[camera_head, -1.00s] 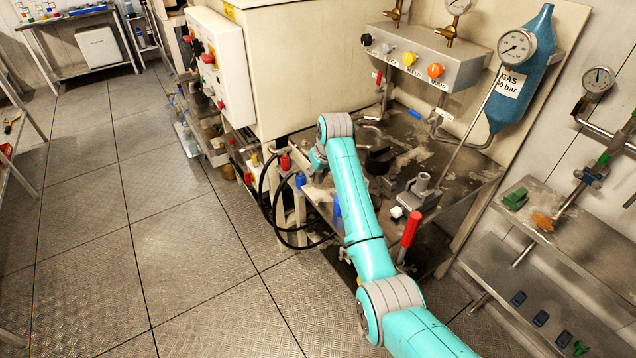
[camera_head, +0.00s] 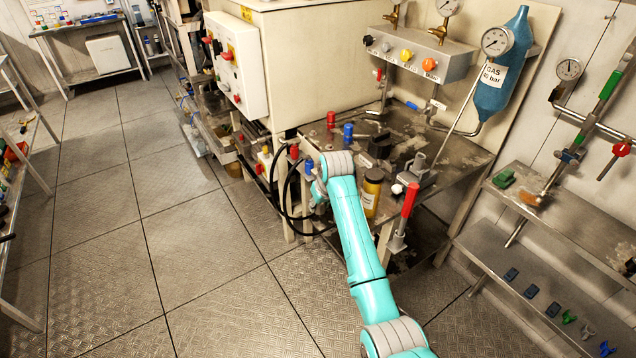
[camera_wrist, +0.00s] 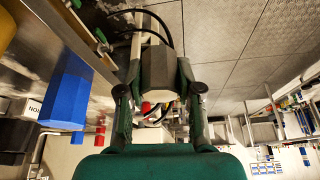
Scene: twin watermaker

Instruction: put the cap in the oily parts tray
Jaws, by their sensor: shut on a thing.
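My gripper (camera_wrist: 159,88) is shut on a grey, faceted piece that looks like the cap (camera_wrist: 157,66). It holds the piece between its two dark green fingers, clear of any surface in the wrist view. In the head view my gripper and the cap are hidden behind my turquoise arm, near the bench's front left corner. I cannot make out the oily parts tray in either view.
A yellow bottle (camera_head: 371,192) stands close right of my arm, beside a red-handled lever (camera_head: 408,205). The bench (camera_head: 455,160) holds a red cap-like part (camera_head: 331,119) and a blue one (camera_head: 348,133). Black hoses (camera_head: 283,190) loop nearby. The left floor (camera_head: 150,220) is clear.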

